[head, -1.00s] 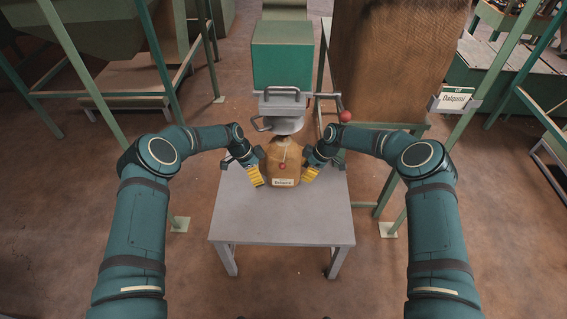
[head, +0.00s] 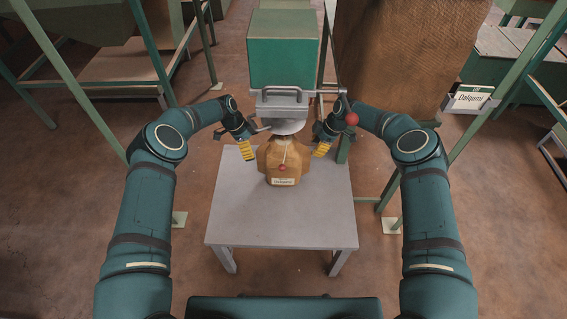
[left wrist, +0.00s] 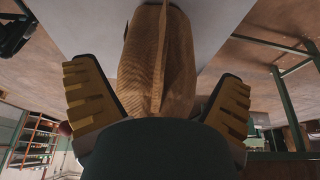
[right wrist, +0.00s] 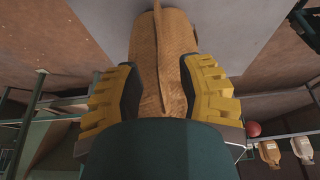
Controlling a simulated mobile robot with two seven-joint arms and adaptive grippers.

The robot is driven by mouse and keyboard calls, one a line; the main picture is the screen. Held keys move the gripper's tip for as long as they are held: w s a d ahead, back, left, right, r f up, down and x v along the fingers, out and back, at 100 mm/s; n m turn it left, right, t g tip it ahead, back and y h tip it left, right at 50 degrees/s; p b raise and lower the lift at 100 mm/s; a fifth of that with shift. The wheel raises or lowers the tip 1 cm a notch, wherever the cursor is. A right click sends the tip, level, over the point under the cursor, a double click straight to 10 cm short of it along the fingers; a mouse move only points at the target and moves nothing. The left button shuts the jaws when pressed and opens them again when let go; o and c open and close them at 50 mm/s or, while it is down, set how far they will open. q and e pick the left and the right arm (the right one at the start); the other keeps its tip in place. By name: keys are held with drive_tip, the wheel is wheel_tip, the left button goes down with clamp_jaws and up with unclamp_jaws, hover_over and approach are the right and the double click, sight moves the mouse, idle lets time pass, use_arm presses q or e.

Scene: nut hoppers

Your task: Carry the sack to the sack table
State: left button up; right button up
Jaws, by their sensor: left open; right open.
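The sack (head: 284,165), brown with a pale label and a red tag, stands upright on a grey table (head: 245,212), under a hopper's spout (head: 287,127). Whether this is the sack table, I cannot tell. My left gripper (head: 246,150) is open just left of the sack's upper part. My right gripper (head: 321,149) is open just right of it. Both have yellow ridged fingers and look apart from the sack. The sack also shows ahead between the fingers in the left wrist view (left wrist: 158,65) and in the right wrist view (right wrist: 162,65).
The green hopper box (head: 283,52) hangs behind the sack, with a lever ending in a red ball (head: 351,119). Green posts and a big brown bin (head: 405,60) stand behind right. The table front is clear.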

sight(308, 157)
drive_tip(key=x, duration=0.7)
drive_tip(key=shift+a+f, duration=0.1)
use_arm(q)
drive_tip(key=x, duration=0.7)
drive_tip(key=shift+f, duration=0.15)
drive_tip(key=c, duration=0.7)
use_arm(e)
drive_tip(key=c, duration=0.6)
use_arm(q)
clamp_jaws()
use_arm(e)
clamp_jaws()
use_arm(q)
drive_tip(key=shift+d, duration=0.1)
use_arm(e)
drive_tip(key=shift+a, duration=0.1)
